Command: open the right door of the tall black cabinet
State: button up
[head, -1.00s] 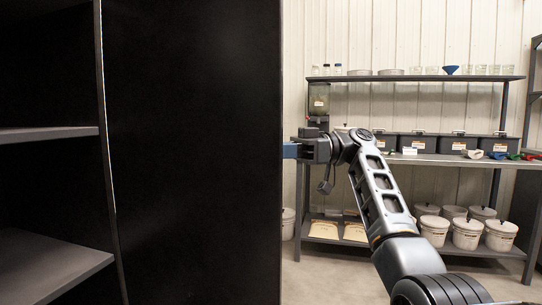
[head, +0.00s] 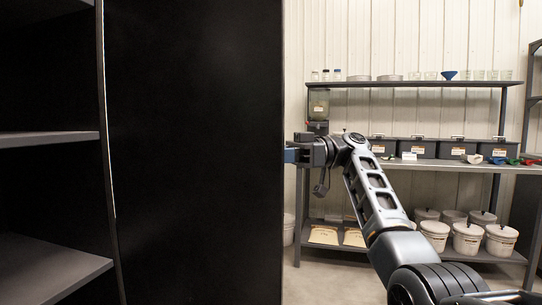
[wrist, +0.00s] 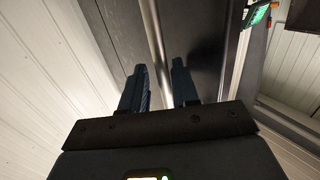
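The tall black cabinet shows at the left of the head view, with its inside and grey shelves (head: 45,140) in sight. Its right door (head: 195,150) is swung open, a wide black panel to the right of the shelves, with a thin bright gap along its hinge side. My gripper (head: 291,155) is at the door's free edge, its blue fingers partly hidden by it. In the wrist view, the two fingers of my gripper (wrist: 160,80) are apart, beside a dark door panel (wrist: 205,40).
A grey shelf unit (head: 415,84) stands against the ribbed wall at the right. It holds black bins (head: 415,149), glassware and white buckets (head: 468,238). Open floor (head: 335,285) lies between the door and this unit.

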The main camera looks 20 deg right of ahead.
jog(key=shift+d, duration=0.1)
jog(key=d, duration=0.7)
jog(key=shift+s+d, duration=0.25)
jog(key=shift+d, duration=0.15)
